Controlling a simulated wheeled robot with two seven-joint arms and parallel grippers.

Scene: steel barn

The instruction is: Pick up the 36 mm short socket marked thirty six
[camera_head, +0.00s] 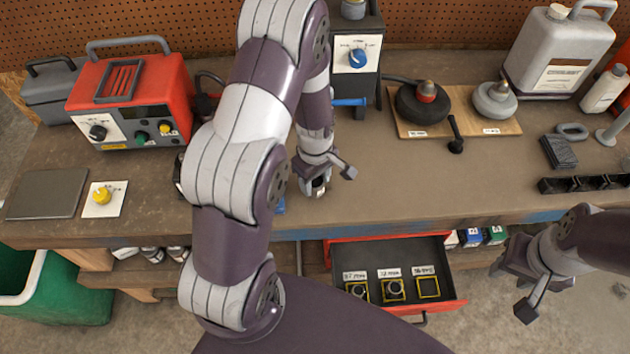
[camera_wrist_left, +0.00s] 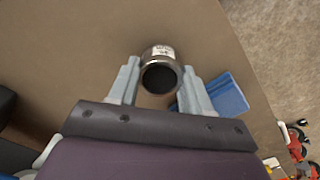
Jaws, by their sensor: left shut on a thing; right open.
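A dark steel socket (camera_wrist_left: 160,76) with a small white label sits between the fingers of my left gripper in the left wrist view. The label is too small to read surely. My left gripper (camera_head: 322,170) is shut on it at the workbench, and the socket (camera_head: 320,189) shows just below the fingers in the head view. Whether it touches the bench top is unclear. The open drawer (camera_head: 388,254) holds two sockets in yellow-outlined places; the right outlined place, labelled 36 mm, is empty. My right gripper (camera_head: 528,286) is open and empty, right of the drawer.
My left arm crosses the bench (camera_head: 400,185) and hides part of it. A red power unit (camera_head: 140,95) stands left, a board (camera_head: 460,127) with two round tools back right, and a black rack (camera_head: 585,184) at right. A blue block (camera_wrist_left: 228,93) lies beside the left fingers.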

